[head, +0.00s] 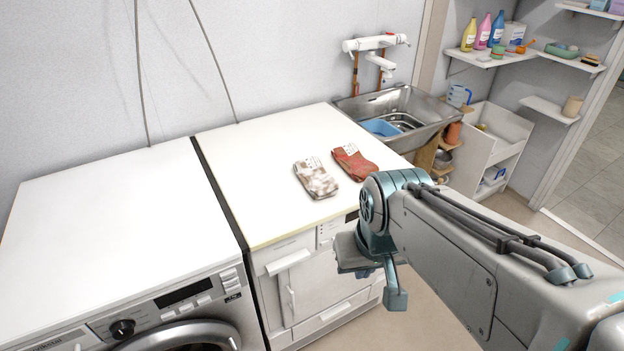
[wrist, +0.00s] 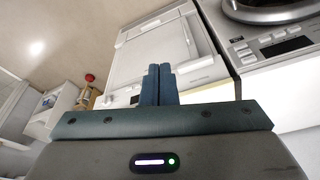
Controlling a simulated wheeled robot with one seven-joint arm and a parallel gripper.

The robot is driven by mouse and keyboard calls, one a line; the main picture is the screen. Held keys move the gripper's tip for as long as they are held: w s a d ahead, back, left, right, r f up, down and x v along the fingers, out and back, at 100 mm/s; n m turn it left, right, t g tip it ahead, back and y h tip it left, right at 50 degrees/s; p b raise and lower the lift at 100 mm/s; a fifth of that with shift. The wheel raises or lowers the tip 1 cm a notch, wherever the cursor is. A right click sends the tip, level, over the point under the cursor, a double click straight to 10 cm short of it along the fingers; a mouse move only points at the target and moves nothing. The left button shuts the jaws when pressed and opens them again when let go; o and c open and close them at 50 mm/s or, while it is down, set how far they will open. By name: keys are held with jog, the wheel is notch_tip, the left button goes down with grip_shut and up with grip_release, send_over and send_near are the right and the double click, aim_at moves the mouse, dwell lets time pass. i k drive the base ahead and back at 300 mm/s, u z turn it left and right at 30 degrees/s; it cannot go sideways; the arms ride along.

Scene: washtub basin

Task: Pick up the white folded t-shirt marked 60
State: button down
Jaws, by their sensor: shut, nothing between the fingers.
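A whitish folded cloth with brown-grey blotches (head: 316,179) lies flat on the white top of the right-hand machine in the head view. A small white tag with marks too small to read sits on its far edge. A red folded cloth (head: 355,164) with a similar tag lies just right of it, close beside. My gripper shows in the wrist view (wrist: 159,70) with its two blue fingers together and nothing between them. In the head view my gripper is in front of the machine, lower than and right of the whitish cloth, its fingers mostly hidden. Neither cloth shows in the wrist view.
The white machine top (head: 235,190) is bare left of the cloths. A washing machine (head: 110,235) adjoins it on the left. A metal sink (head: 425,105) with a blue basin (head: 380,127) stands behind right, under a white tap (head: 380,62). Shelves with bottles are farther right.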

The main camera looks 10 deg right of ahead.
aim_at(310, 170)
jog(key=z, duration=1.3)
jog(key=i, duration=0.8)
jog(key=u, duration=1.4)
jog(key=i, duration=0.45)
